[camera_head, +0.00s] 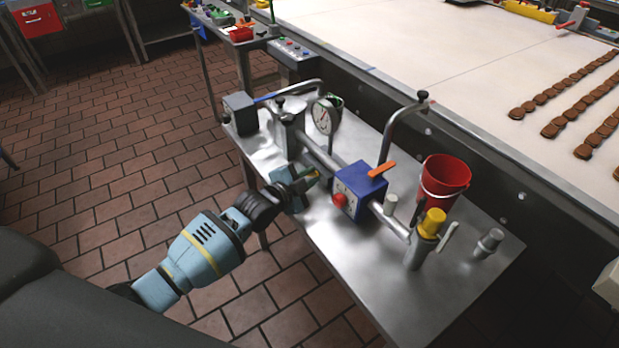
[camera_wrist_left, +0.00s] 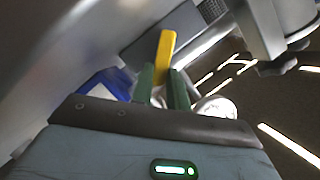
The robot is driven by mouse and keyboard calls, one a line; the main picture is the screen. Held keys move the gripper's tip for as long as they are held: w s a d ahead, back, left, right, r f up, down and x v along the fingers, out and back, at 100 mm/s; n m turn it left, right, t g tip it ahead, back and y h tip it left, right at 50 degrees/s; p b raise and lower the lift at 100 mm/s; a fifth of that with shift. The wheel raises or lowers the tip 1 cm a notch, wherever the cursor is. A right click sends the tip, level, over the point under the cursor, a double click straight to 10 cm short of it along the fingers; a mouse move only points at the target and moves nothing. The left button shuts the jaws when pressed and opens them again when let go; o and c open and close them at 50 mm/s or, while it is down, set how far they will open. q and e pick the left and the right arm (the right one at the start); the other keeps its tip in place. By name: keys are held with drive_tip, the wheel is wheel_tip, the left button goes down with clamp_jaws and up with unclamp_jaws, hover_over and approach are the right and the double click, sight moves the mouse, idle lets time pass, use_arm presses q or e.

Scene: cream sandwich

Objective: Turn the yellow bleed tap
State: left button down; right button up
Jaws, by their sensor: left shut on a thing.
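The yellow bleed tap (camera_wrist_left: 166,48) shows in the left wrist view as a slim yellow lever standing between the two green fingers of my left gripper (camera_wrist_left: 162,84). The gripper is shut on it. In the head view my left gripper (camera_head: 311,180) reaches in from the lower left, at the near side of the steel bench, below the pipe and left of the blue box. There the lever is mostly hidden by the fingers. The lever's base is hard to make out. My right gripper is not in view.
The blue box (camera_head: 359,189) with an orange lever and red knob sits on the pipe. A round gauge (camera_head: 325,117), a red bucket (camera_head: 446,182) and a yellow-capped fitting (camera_head: 432,223) stand on the steel bench (camera_head: 375,290). A conveyor (camera_head: 400,50) runs behind.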

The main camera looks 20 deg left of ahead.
use_arm(q)
drive_tip(key=shift+w+a+r+n, duration=0.2)
drive_tip(key=shift+a+r+n, duration=0.05)
drive_tip(key=shift+n, duration=0.25)
drive_tip(key=shift+w+a+n+g+h, duration=0.2)
drive_tip(key=shift+n+g+h, duration=0.2)
drive_tip(key=shift+n+g, duration=0.25)
drive_tip(key=n+b, duration=0.1)
drive_tip(key=a+n+g+h+b, duration=0.1)
drive_tip(key=b, duration=0.1)
drive_tip(key=shift+w+r, duration=0.25)
drive_tip(key=shift+w+a+r+n+g+b, duration=0.15)
drive_tip(key=shift+r+n+g+b, duration=0.1)
drive_tip(key=shift+n+b, duration=0.15)
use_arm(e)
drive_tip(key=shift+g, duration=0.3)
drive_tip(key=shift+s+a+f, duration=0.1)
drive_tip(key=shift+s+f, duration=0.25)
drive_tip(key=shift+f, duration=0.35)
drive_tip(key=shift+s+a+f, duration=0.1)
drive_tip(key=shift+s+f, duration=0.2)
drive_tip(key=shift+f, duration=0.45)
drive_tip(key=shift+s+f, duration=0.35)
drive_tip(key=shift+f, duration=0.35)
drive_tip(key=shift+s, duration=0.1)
use_arm(q)
drive_tip(key=c, duration=1.4)
unclamp_jaws()
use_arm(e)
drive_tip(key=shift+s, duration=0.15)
